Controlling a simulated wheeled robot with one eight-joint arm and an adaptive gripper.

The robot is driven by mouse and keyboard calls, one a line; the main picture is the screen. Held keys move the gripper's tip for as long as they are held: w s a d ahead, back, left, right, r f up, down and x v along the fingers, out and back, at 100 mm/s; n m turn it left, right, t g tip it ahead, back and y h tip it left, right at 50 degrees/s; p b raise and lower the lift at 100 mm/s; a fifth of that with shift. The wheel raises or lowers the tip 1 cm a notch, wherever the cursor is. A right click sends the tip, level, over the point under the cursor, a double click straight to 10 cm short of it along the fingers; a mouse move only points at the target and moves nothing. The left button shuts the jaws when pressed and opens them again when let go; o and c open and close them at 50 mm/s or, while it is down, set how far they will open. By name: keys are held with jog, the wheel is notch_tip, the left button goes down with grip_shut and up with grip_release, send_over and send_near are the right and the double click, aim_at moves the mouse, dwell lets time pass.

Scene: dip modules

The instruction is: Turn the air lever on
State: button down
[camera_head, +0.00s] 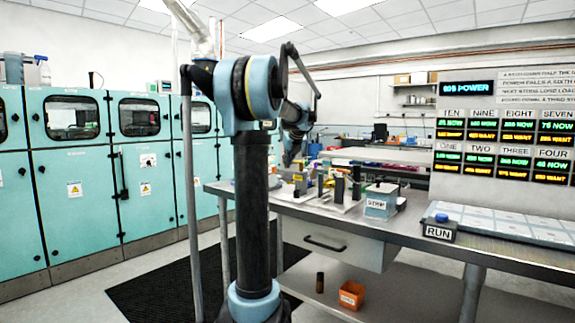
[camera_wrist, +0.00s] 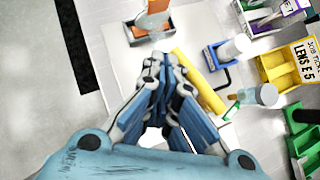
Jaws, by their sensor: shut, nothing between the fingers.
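My gripper (camera_wrist: 157,68) reaches over the bench top in the wrist view, its blue-padded fingers shut with nothing between them. A yellow bar (camera_wrist: 200,82) lies just right of the fingertips, slanting down to the right; I cannot tell whether the fingers touch it. I cannot tell whether this bar is the air lever, and no other part is clearly marked as one. In the head view my gripper (camera_head: 291,160) is small and hangs above the left part of the bench, where the items below it are crowded and hard to make out.
A blue stand with a white cylinder (camera_wrist: 234,47) and a yellow bin marked LENS E-5 (camera_wrist: 283,65) stand to the right. In the head view, a RUN button box (camera_head: 440,229) sits on the bench (camera_head: 400,223). An orange bin (camera_head: 352,295) is on the lower shelf.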

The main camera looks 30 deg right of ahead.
jog(key=shift+w, duration=0.3)
dwell(0.5)
jog(key=s+a+r, duration=0.6)
jog(key=a+r, duration=0.1)
jog(key=r, duration=0.1)
jog(key=shift+s+a+r, duration=0.2)
jog(key=shift+s+a, duration=0.05)
jog(key=shift+s, duration=0.1)
dwell(0.5)
